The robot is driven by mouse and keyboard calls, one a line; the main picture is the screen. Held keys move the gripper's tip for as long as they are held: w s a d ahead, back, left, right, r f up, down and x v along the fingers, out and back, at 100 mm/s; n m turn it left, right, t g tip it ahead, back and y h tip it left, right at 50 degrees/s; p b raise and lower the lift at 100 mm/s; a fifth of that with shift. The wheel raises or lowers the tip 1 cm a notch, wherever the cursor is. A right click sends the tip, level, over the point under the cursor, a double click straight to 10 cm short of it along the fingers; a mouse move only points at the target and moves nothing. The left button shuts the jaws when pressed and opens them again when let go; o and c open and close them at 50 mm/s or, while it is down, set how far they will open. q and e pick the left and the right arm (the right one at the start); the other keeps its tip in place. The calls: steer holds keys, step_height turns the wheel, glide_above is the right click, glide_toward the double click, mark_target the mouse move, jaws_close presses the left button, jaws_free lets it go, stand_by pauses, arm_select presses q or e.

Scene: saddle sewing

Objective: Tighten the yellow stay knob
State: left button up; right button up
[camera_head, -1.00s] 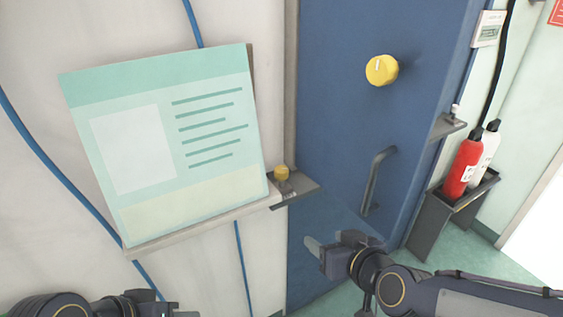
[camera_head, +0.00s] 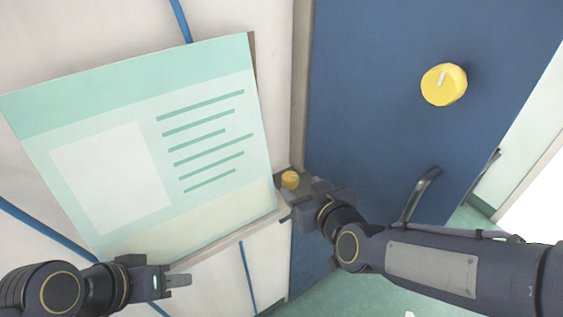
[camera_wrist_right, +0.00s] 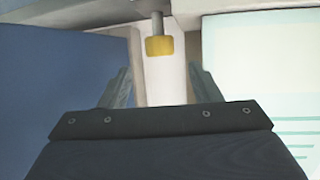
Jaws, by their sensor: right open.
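A small yellow knob (camera_head: 290,180) sits on a bracket at the door's left edge, beside the lower right corner of the green panel. In the right wrist view the knob (camera_wrist_right: 159,46) hangs on a short metal stem, at the top middle. My right gripper (camera_head: 291,198) is right at the knob in the head view. In the wrist view its two fingers (camera_wrist_right: 160,82) are spread, with the knob ahead of the gap between them and apart from both. My left gripper (camera_head: 182,281) is below the panel, away from the knob; its finger gap cannot be made out.
A larger yellow knob (camera_head: 444,85) with a pale mark is on the blue door (camera_head: 380,80). A dark door handle (camera_head: 420,193) is below it. The tilted green panel (camera_head: 140,140) stands on a ledge at left. Blue cables (camera_head: 45,235) run along the pale wall.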

mark_target(290, 176)
steer(key=shift+w+a+f+b, duration=0.15)
steer(key=shift+w+f+b, duration=0.05)
steer(key=shift+w+b, duration=0.15)
steer(key=b+x, duration=0.3)
steer(key=x, duration=0.3)
steer(key=shift+w+a, duration=0.2)
steer(key=shift+w, duration=0.1)
steer(key=c, duration=1)
steer(key=m+h+p, duration=0.1)
steer(key=p, duration=0.2)
steer(key=shift+s+a+r, duration=0.1)
steer(key=shift+r, duration=0.1)
steer(key=shift+f+t+p, duration=0.1)
steer(key=shift+t+p, duration=0.2)
steer(key=shift+p, duration=0.2)
steer(key=shift+f, duration=0.2)
